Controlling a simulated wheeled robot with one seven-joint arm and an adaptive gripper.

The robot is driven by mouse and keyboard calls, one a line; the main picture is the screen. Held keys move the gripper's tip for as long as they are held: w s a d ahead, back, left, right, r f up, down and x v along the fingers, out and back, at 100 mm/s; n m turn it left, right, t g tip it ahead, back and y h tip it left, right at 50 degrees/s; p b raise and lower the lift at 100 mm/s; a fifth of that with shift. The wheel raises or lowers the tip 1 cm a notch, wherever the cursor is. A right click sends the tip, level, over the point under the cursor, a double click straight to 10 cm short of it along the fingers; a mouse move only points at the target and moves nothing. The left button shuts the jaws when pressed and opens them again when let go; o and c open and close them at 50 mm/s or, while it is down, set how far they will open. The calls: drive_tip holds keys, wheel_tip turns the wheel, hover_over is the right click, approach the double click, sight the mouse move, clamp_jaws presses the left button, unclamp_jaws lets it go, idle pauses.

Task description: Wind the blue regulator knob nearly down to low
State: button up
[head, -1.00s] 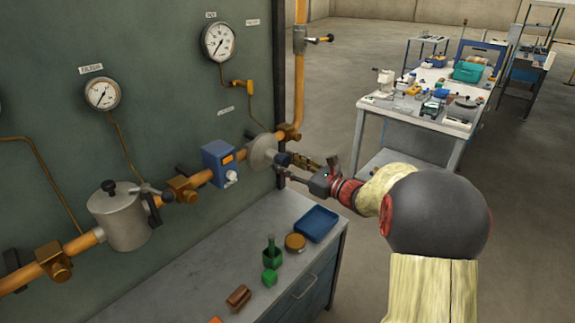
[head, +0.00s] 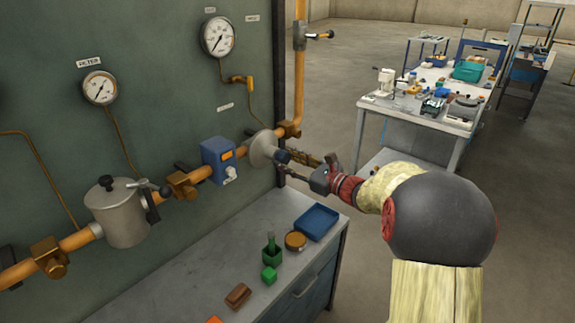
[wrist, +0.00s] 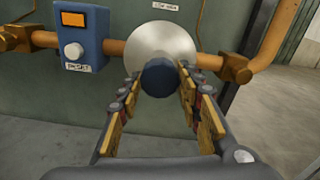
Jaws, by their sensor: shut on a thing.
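The blue regulator knob (wrist: 159,77) is a dark blue round cap in front of a silver disc-shaped regulator body (wrist: 153,48) on the orange pipe. In the head view the knob (head: 283,156) faces out from the silver disc (head: 263,148). My gripper (wrist: 159,84) is shut on the knob, with one yellow-padded finger at each side of it. In the head view my gripper (head: 287,160) reaches the knob from the right. No pointer or low mark can be read on the knob.
A blue box (head: 219,161) with an orange display and white button sits on the pipe just left of the regulator. Gauges (head: 218,36) hang on the panel above. A bench (head: 200,289) below holds a blue tray (head: 316,222) and small items.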

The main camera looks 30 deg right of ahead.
drive_tip(key=n+b, duration=0.4)
drive_tip(key=shift+f, duration=0.15)
drive_tip(key=shift+d+r+n+b, duration=0.15)
drive_tip(key=shift+n+b, duration=0.45)
drive_tip(key=shift+n, duration=1.1)
drive_tip(key=o, duration=1.2)
drive_tip(key=shift+c, duration=0.2)
drive_tip(key=v, duration=1.2)
